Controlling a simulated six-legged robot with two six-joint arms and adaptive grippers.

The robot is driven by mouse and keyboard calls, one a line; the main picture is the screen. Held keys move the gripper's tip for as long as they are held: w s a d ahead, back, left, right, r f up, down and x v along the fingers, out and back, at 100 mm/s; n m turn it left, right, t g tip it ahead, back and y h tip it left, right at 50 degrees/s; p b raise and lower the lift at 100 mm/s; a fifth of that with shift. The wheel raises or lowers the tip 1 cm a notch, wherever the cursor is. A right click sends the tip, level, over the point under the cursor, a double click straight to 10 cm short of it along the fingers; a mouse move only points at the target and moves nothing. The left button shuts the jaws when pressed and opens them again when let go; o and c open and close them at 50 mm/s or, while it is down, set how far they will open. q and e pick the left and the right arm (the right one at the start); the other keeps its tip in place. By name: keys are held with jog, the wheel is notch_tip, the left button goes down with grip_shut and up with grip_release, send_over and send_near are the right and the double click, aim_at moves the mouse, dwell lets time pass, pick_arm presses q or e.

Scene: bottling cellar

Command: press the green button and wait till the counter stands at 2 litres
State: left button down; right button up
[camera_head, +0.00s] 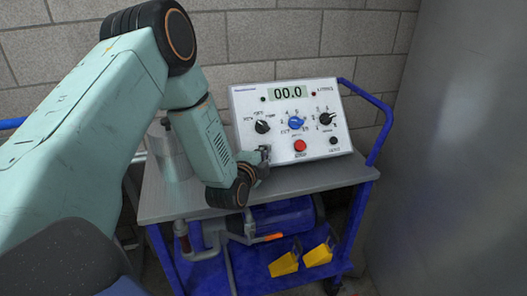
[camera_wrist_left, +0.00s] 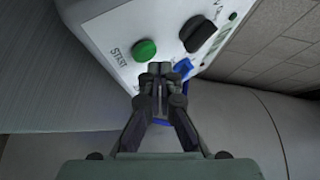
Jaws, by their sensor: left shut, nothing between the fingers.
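The white control box (camera_head: 322,142) stands on a blue cart, its counter display (camera_head: 287,92) reading 00.0. The green button (camera_wrist_left: 145,50) shows in the left wrist view beside the word START. In the head view it is hidden behind my left gripper. My left gripper (camera_head: 264,153) is shut and empty in front of the box's lower left corner. In the left wrist view its closed fingertips (camera_wrist_left: 160,70) lie just below and right of the green button. I cannot tell whether they touch the panel. My right gripper is in neither view.
A red button (camera_head: 300,146) and several knobs, one blue (camera_head: 295,123), sit on the same panel. The cart's grey top (camera_head: 335,178) is clear in front of the box. A blue handle (camera_head: 380,135) rises at right. Yellow items (camera_head: 284,264) lie on the lower shelf.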

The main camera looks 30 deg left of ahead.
pick_arm(q)
jog(key=shift+w+a+f, duration=0.35)
jog(key=shift+a+f, duration=0.1)
jog(key=shift+f, duration=0.05)
dwell(1.0)
jog(key=shift+d+r, duration=0.1)
jog(key=shift+r, duration=0.05)
jog(key=shift+s+d+r+p, duration=0.45)
jog(key=shift+r+p, duration=0.05)
jog(key=shift+p, duration=0.25)
jog(key=s+d+r+p, duration=0.1)
jog(key=p, duration=0.1)
jog(key=s+d+r+p, duration=0.1)
jog(key=r, duration=0.1)
jog(key=shift+s+d+r+p, duration=0.15)
jog(key=shift+s+d+p, duration=0.05)
jog(key=shift+d+p, duration=0.2)
dwell(0.9)
